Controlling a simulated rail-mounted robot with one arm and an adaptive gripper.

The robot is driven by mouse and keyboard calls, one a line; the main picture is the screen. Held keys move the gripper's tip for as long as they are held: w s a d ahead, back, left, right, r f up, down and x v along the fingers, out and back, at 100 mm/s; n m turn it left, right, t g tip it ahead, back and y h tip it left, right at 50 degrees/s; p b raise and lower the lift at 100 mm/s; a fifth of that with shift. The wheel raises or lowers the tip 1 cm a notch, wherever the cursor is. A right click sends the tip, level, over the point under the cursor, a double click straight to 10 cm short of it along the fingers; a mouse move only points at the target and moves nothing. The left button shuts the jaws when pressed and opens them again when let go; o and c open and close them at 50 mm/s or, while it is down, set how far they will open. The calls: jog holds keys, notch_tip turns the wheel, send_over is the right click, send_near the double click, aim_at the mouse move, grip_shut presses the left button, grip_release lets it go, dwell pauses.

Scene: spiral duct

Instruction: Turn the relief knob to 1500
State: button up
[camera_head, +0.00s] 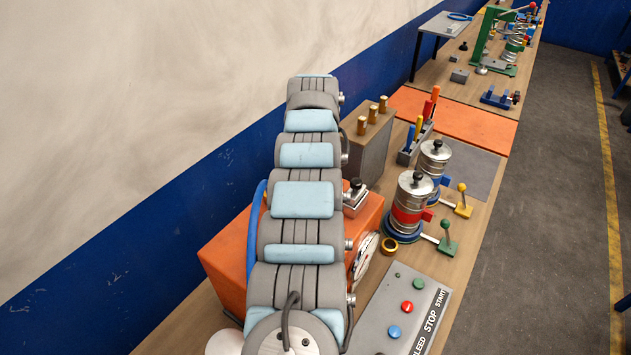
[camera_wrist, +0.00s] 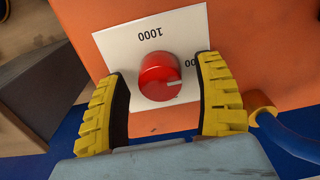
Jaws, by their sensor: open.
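The relief knob (camera_wrist: 160,77) is a red round knob with a pale pointer mark on its lower right, seen in the wrist view. It sits on a white scale plate (camera_wrist: 190,30) on an orange housing (camera_wrist: 275,45). The plate reads "1000" upside down above the knob; a second number at its right is partly hidden, showing only "00". My gripper (camera_wrist: 166,100) is open, with one yellow ridged finger on each side of the knob and gaps between fingers and knob. In the head view the orange housing (camera_head: 227,249) stands behind my arm, which hides the knob and gripper.
A grey panel (camera_head: 385,285) with START, STOP and BLEED buttons lies at the front right. Metal canisters (camera_head: 411,195) with green and yellow levers stand on the bench. A blue hose (camera_wrist: 290,140) runs close to the right finger in the wrist view.

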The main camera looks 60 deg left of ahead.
jog(key=shift+r, duration=0.15)
notch_tip(320, 180, up, 6)
jog(key=shift+a+f, duration=0.1)
jog(key=shift+f, duration=0.1)
jog(key=shift+r, duration=0.8)
